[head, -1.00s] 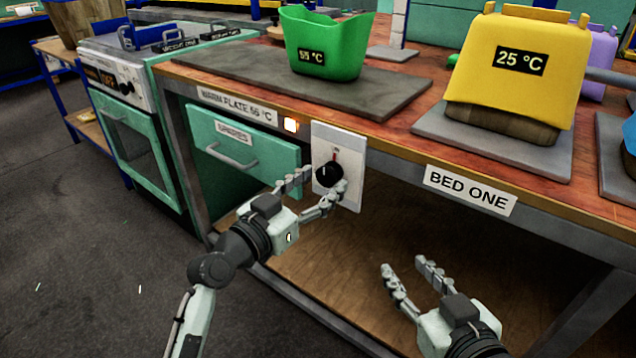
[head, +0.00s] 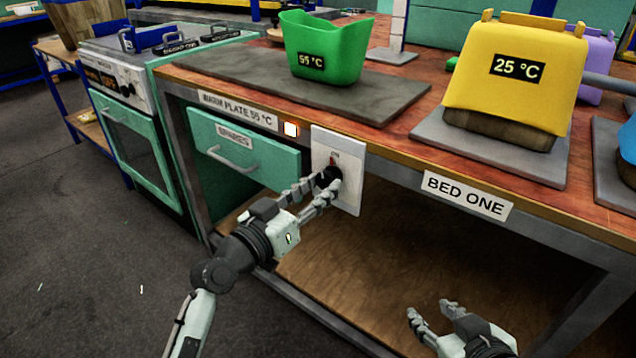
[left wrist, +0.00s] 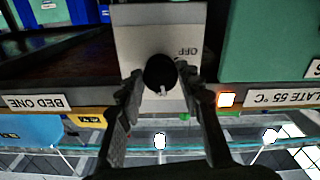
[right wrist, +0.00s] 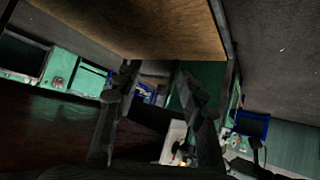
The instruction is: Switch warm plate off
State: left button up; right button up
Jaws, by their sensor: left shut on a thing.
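The warm plate (head: 225,82) is a dark slab on the bench, with a green container (head: 325,60) reading 55 °C on it. A white switch panel (head: 350,190) carries a round black knob (left wrist: 160,72). ON is printed at the panel's top, OFF at its lower part. The knob's white mark points to the ON side. My left gripper (head: 324,186) is shut on the knob, fingers on both sides. My right gripper (head: 432,308) is open and empty, low at right.
A green SPARES drawer (head: 245,155) is shut left of the panel. The bench edge with the BED ONE label (head: 467,195) runs right, above an open lower shelf (head: 370,270).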

pick_arm(q)
jog(key=shift+r+n+p, duration=0.15)
jog(key=shift+n+p, duration=0.4)
jog(key=shift+n, duration=0.25)
jog(key=shift+n+p, duration=0.65)
jog(key=shift+n, duration=0.55)
pick_arm(e)
jog(key=s+d+f+m+g+h, duration=0.1)
jog(key=s+d+f+g+h, duration=0.15)
jog(key=s+d, duration=0.25)
jog(key=s+d+f+g+h, duration=0.1)
jog(key=s+d+f+g, duration=0.1)
jog(key=s+d+g, duration=0.3)
pick_arm(q)
jog(key=n+p, duration=0.4)
jog(key=n, duration=0.4)
jog(key=shift+n, duration=0.3)
jog(key=n+p, duration=0.1)
jog(key=n, duration=0.2)
jog(key=shift+n, duration=0.3)
jog(key=n+p, duration=0.1)
jog(key=n, duration=0.3)
jog(key=shift+p, duration=0.35)
jog(key=shift+n, duration=0.9)
pick_arm(e)
notch_tip(320, 180, down, 18)
jog(key=a+y, duration=0.1)
jog(key=shift+s+f, duration=0.2)
jog(key=shift+s, duration=0.05)
